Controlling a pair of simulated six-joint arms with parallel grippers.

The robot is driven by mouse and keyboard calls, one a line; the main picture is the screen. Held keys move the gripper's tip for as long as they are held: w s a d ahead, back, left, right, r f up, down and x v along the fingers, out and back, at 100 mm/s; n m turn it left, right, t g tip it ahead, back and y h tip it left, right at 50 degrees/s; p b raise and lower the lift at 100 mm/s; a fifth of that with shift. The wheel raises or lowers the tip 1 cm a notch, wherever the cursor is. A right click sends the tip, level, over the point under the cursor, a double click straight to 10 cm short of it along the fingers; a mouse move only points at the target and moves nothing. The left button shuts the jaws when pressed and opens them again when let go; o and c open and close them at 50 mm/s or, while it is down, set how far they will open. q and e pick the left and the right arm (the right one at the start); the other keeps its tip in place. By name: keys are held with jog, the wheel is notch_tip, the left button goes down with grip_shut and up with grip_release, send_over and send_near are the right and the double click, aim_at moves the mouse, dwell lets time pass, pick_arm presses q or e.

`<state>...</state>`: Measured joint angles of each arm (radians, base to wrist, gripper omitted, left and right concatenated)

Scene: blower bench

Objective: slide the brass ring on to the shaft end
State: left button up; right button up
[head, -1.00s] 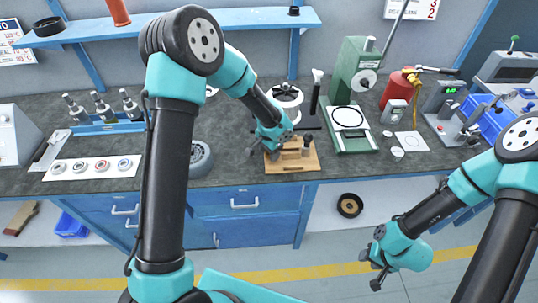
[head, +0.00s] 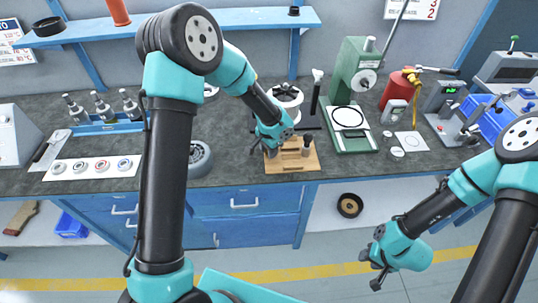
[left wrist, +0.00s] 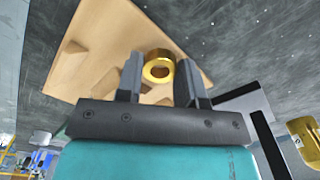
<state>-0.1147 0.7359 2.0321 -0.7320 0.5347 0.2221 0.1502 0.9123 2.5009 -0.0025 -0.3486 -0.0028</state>
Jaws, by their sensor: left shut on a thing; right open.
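The brass ring (left wrist: 158,67) is held between the two fingers of my left gripper (left wrist: 159,80) in the left wrist view, with its hole facing the camera. In the head view my left gripper (head: 270,150) is low at the left part of a wooden board with blocks (head: 308,164); the ring is too small to make out there. The board also shows behind the ring in the left wrist view (left wrist: 87,45). I cannot tell whether ring and board touch. I cannot clearly pick out the shaft end. My right gripper (head: 371,271) is open and empty, away from the bench.
A white round housing with a dark hub (head: 287,96) stands behind the board. A green press (head: 352,95) is to the right, with a red extinguisher (head: 397,91) beyond. A grey wheel (head: 200,160) lies left of the board. A brass-coloured cylinder (left wrist: 305,140) shows at the wrist view's right.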

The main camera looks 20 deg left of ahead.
pick_arm(q)
jog(key=shift+r, duration=1.85)
